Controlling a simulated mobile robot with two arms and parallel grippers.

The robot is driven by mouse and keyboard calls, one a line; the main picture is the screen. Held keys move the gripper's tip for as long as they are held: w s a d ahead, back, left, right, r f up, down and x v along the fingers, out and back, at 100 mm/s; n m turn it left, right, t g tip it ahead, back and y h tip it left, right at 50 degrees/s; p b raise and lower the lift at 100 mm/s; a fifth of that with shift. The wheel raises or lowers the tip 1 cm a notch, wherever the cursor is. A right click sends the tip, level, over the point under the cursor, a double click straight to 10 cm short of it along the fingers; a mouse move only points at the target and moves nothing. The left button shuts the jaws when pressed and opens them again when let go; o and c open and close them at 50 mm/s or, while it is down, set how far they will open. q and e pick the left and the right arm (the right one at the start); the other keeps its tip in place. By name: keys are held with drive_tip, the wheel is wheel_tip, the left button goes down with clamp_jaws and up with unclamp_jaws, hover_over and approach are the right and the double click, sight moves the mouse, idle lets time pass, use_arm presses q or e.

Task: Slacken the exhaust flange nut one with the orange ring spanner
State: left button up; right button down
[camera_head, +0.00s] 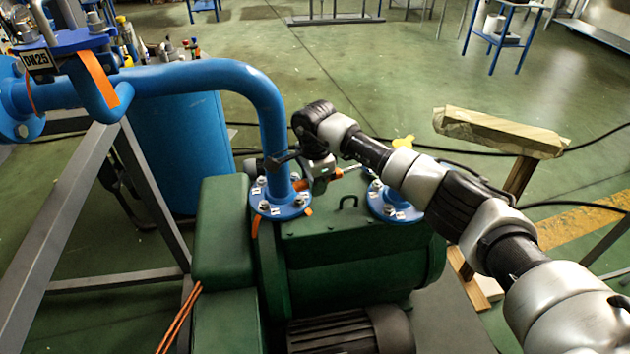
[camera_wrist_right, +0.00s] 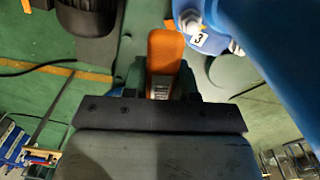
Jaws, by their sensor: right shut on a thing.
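The blue exhaust flange (camera_head: 281,203) sits at the foot of the bent blue pipe (camera_head: 205,77) on the green pump. Bolts with small white number labels ring it; I cannot pick out nut one. In the right wrist view a bolt labelled 3 (camera_wrist_right: 199,40) shows on a blue flange. My right gripper (camera_head: 308,173) is beside the pipe, just above the flange, shut on the orange spanner. The spanner's orange handle (camera_wrist_right: 163,60) shows between the fingers in the wrist view. I cannot tell whether its ring touches any nut. My left gripper is not in view.
A second blue flange (camera_head: 397,208) stands on the pump (camera_head: 340,248) under my right arm. A wooden stand (camera_head: 500,131) is at the right. A grey steel frame (camera_head: 62,225) and blue drum (camera_head: 180,140) are at the left. Cables cross the open floor.

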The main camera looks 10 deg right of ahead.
wheel_tip(320, 180, down, 2)
drive_tip(key=shift+f+b, duration=0.2)
drive_tip(key=shift+b, duration=0.65)
drive_tip(key=shift+r, duration=0.2)
drive_tip(key=shift+f+b, duration=1.55)
drive_tip(key=shift+f, duration=0.15)
idle(0.8)
drive_tip(key=shift+s+d+n+p, duration=0.25)
drive_tip(key=shift+s+n+p, duration=0.3)
drive_tip(key=shift+s, duration=0.4)
drive_tip(key=shift+s+d+f+n, duration=0.1)
drive_tip(key=shift+s+n, duration=0.25)
drive_tip(key=shift+s, duration=0.05)
